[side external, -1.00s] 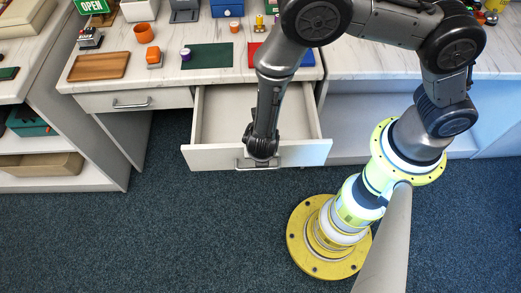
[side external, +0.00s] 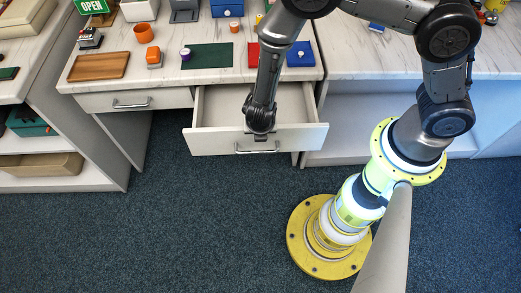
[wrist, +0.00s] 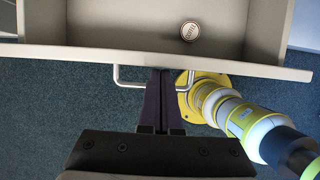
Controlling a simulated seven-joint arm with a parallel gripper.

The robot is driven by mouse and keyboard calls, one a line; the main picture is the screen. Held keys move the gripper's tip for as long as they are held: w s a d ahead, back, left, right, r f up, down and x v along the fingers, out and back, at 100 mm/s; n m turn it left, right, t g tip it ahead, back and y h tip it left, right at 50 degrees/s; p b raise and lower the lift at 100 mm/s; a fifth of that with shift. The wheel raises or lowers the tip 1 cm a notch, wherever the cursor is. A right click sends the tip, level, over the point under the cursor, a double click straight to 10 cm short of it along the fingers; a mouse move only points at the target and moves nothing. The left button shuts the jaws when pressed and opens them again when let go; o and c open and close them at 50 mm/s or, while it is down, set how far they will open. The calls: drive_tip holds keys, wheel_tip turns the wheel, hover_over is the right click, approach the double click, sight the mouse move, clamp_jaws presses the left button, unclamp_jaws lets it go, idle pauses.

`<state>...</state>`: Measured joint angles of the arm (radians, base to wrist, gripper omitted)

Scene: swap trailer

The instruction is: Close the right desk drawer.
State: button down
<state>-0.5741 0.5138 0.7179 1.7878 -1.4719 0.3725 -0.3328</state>
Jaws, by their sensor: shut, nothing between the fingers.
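The right desk drawer (side external: 308,138) is partly open, its pale front standing out from the white desk. Its metal handle (side external: 257,150) is on the outer face. The open box also shows in the wrist view (wrist: 120,58), with a small round capped item (wrist: 189,31) inside. My gripper (side external: 259,130) is shut and empty at the middle of the drawer front. In the wrist view my shut fingers (wrist: 162,72) lie between the two ends of the handle (wrist: 128,82), close to the front panel. Whether they touch it I cannot tell.
The left desk drawer (side external: 108,102) is shut. The desktop holds a wooden board (side external: 98,66), a green mat (side external: 208,56), a red mat (side external: 254,57), a blue box (side external: 300,54) and an orange cup (side external: 144,33). The carpet before the drawer is clear.

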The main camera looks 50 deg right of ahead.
drive_tip(key=w+d, duration=1.1)
drive_tip(key=shift+w+d, duration=0.4)
